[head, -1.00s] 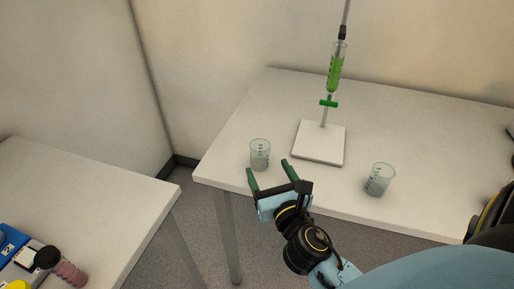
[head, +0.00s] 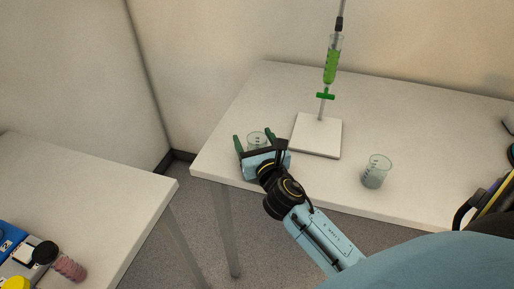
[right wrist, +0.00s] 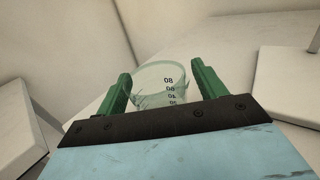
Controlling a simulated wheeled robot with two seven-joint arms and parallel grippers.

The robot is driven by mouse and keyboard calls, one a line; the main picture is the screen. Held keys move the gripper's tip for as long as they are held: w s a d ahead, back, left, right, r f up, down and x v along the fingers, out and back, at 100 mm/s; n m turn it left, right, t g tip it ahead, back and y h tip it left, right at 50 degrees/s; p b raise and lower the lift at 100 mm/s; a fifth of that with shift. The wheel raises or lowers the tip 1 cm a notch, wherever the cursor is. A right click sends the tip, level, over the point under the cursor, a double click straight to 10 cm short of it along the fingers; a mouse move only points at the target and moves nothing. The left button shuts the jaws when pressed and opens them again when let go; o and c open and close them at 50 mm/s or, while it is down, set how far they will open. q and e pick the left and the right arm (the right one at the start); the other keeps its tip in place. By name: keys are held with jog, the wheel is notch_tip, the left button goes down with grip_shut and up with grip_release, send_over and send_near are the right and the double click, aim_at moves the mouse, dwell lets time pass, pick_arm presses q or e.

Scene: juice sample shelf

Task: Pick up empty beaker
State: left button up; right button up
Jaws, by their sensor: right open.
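A clear, empty-looking beaker (head: 256,139) stands on the white table near its left end, left of the stand's base. My right gripper (head: 254,138) is open, with its green fingers on either side of this beaker. In the right wrist view the same beaker (right wrist: 160,82), with dark graduation marks, shows between the two fingers (right wrist: 162,88); its lower part is hidden behind the gripper body. A second beaker (head: 376,172) stands near the front edge, further right. My left gripper is not in view.
A burette with green liquid (head: 332,65) rises from a white square base (head: 316,136) just right of the gripper. A second table (head: 90,185) at left holds a pinkish jar (head: 70,268) and a blue item (head: 10,238).

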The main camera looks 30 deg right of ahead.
jog(key=shift+c, duration=0.4)
jog(key=c, duration=1)
jog(key=shift+r, duration=0.1)
